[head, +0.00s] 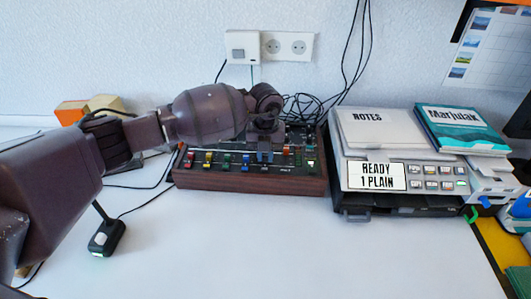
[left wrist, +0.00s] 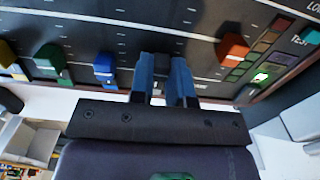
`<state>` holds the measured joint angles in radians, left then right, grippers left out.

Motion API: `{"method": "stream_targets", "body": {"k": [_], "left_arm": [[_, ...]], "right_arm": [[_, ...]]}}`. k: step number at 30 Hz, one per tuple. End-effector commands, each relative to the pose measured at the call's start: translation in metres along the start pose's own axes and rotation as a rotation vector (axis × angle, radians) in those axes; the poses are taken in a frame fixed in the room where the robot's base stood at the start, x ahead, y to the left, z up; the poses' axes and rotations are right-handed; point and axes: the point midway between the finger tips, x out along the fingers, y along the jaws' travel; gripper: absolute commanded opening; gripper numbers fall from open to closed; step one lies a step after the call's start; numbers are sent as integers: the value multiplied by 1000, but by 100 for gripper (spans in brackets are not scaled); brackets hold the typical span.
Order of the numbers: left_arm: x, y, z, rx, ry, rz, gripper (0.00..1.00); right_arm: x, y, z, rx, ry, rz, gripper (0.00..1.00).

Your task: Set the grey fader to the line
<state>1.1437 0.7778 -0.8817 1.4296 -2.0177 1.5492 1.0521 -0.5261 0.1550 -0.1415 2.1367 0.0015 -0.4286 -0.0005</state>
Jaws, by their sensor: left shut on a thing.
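The fader box (head: 250,180), dark-topped with a wooden front, stands on the table in the head view. My left gripper (head: 265,156) points down onto its top, between the blue fader (head: 246,160) and the orange fader (head: 287,151). In the left wrist view, my left gripper's fingers (left wrist: 166,82) are closed around a fader cap that they almost wholly hide. By its place between the blue fader (left wrist: 105,68) and the orange fader (left wrist: 232,48), it appears to be the grey fader. White scale marks run along the slots. My right gripper is out of view.
Yellow (head: 208,157) and green (head: 227,160) faders stand left of the blue one. A machine with a "READY 1 PLAIN" display (head: 377,176) stands right of the box. A small black device (head: 106,238) lies front left. The front table is clear.

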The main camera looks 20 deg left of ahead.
Motion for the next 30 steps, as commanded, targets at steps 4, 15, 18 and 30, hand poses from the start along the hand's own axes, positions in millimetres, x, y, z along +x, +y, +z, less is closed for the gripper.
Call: {"method": "stream_targets", "body": {"k": [4, 15, 18, 30], "left_arm": [[0, 0, 1, 0, 0, 0, 0], [2, 0, 33, -1, 1, 0, 0], [0, 0, 33, -1, 0, 0, 0], [0, 0, 32, 0, 0, 0, 43]], "right_arm": [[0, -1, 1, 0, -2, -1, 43], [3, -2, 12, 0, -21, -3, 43], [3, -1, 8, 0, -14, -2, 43], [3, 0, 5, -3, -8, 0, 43]]}}
